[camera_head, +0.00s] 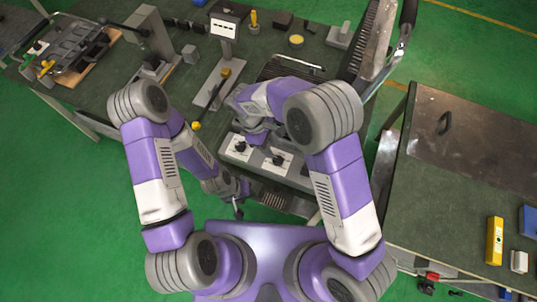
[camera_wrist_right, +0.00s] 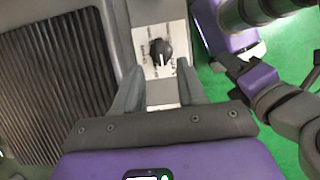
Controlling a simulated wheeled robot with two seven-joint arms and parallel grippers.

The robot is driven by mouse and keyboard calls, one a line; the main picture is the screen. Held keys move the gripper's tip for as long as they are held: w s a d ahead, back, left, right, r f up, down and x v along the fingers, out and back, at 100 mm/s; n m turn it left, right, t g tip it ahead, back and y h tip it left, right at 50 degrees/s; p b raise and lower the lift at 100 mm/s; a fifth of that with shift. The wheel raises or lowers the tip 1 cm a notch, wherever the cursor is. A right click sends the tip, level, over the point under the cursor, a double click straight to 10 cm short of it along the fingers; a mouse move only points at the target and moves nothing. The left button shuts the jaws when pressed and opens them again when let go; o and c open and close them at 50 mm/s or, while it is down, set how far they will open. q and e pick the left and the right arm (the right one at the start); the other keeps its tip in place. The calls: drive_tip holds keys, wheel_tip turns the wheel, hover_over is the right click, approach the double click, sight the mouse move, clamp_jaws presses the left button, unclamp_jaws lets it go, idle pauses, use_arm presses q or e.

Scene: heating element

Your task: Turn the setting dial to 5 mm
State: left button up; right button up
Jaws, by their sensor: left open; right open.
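Two black dials stand on white plates on the front of the heating machine, a left dial (camera_head: 240,146) and a right dial (camera_head: 278,159). In the right wrist view one black dial (camera_wrist_right: 160,52) with a white pointer mark sits on a light plate with printed marks too small to read. My right gripper (camera_wrist_right: 160,72) is open, its fingers on either side of the plate in that view and short of the dial, with nothing between them. In the head view the right gripper (camera_head: 257,137) is partly hidden by its arm. My left gripper (camera_head: 240,205) is open and empty, low in front of the machine.
A ribbed dark surface (camera_wrist_right: 45,85) lies beside the dial plate. A bench with tools (camera_head: 85,95) extends to the left. A second table (camera_head: 470,165) stands right, with a yellow box (camera_head: 494,241). Green floor is clear at the left.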

sight(278, 158)
drive_tip(key=x, duration=0.6)
drive_tip(key=shift+f, duration=0.1)
clamp_jaws()
